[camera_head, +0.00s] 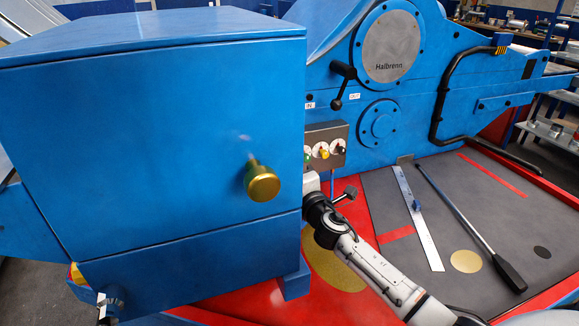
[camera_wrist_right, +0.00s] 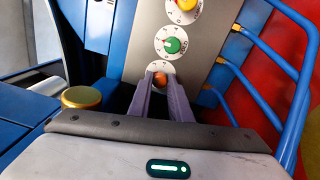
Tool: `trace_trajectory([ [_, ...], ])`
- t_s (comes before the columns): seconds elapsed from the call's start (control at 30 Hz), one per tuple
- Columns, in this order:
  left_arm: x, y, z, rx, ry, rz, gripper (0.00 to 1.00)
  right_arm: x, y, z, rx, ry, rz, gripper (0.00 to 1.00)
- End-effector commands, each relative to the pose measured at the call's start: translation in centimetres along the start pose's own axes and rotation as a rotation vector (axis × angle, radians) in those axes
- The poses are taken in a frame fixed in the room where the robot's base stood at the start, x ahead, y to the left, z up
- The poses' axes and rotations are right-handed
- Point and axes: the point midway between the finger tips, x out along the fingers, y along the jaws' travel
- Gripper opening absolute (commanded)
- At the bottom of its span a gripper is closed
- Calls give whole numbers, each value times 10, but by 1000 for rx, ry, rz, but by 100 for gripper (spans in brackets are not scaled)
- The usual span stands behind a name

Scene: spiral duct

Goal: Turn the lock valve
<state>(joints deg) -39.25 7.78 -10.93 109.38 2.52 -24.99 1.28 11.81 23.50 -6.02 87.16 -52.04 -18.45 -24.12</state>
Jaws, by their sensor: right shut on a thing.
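In the right wrist view, a small orange-red knob (camera_wrist_right: 159,81) sits on a white dial at the lower end of a grey control panel (camera_wrist_right: 205,55). The two purple-grey fingers of my right gripper (camera_wrist_right: 160,77) are shut on this knob, one at each side. No readable label shows which knob is the lock valve. In the head view the control panel (camera_head: 325,131) is partly behind the blue cabinet, and the orange-red knob and my right gripper are hidden there.
A green knob (camera_wrist_right: 172,46) and a yellow knob (camera_wrist_right: 187,5) share the panel. Blue pipes (camera_wrist_right: 265,75) run along its right side. The blue cabinet (camera_head: 130,150) with a brass knob (camera_head: 262,182) stands close at left. A ruler (camera_head: 417,215) and a black-handled bar (camera_head: 470,225) lie on the table.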

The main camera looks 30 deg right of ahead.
Motion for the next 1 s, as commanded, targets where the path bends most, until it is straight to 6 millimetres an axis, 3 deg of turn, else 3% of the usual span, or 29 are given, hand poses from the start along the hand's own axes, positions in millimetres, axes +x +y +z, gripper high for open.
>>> trace_trajectory([
  [0.1,0,0,0,0,0,0,36,0,0,0,1,0,-1,0],
  [0.13,0,0,0,0,0,0,36,0,0,0,1,0,-1,23],
  [0.23,0,0,0,0,0,0,36,0,0,0,2,0,-1,36],
  [0.63,0,0,0,0,0,0,36,-9,-1,0,2,1,-1,36],
  [1.0,3,0,3,0,0,0,36,-77,-2,-1,2,2,-2,36],
])
